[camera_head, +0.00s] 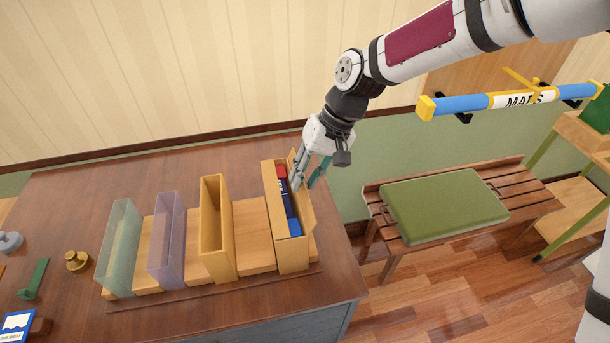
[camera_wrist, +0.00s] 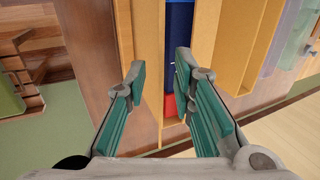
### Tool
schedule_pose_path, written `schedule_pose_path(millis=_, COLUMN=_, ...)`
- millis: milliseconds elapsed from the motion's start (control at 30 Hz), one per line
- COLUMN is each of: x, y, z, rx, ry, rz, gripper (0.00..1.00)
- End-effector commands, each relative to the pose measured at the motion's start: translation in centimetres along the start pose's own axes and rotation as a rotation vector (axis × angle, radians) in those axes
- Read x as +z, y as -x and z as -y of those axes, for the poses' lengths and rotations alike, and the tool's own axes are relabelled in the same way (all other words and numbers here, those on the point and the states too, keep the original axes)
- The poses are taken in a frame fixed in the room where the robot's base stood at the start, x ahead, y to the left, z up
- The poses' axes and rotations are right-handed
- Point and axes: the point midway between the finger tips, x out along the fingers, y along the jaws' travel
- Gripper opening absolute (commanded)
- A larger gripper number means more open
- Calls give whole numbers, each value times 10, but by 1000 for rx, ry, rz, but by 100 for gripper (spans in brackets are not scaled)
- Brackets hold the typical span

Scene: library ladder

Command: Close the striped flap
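The rightmost wooden box (camera_head: 291,259) stands upright on the table, with blue and red items (camera_head: 288,205) inside. A light wooden panel (camera_head: 304,206) stands out along its right side and looks like the open flap; I cannot make out stripes on it. My gripper (camera_head: 306,183) is at the far end of this box, pointing down, with its fingers apart around the panel's upper edge. In the wrist view my gripper (camera_wrist: 160,76) is open, and the panel (camera_wrist: 148,50) shows between the green fingers, beside the red and blue contents (camera_wrist: 178,45). I cannot tell whether either finger touches.
A yellow box (camera_head: 218,262), a purple box (camera_head: 166,240) and a pale green box (camera_head: 119,248) stand in a row to the left. A brass weight (camera_head: 77,261) is farther left. A bench with a green cushion (camera_head: 440,208) and a blue map tube (camera_head: 460,104) are right.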

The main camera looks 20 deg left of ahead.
Motion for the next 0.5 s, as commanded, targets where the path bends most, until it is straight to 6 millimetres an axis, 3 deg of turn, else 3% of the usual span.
schedule_pose_path(millis=267, x=0, y=-2, z=0, rx=0, ry=0, rz=-1, gripper=23)
schedule_pose_path(millis=300, x=0, y=-2, z=0, rx=0, ry=0, rz=-1, gripper=21)
schedule_pose_path(millis=400, x=0, y=-2, z=0, rx=0, ry=0, rz=-1, gripper=0)
schedule_pose_path(millis=500, x=0, y=-2, z=0, rx=0, ry=0, rz=-1, gripper=0)
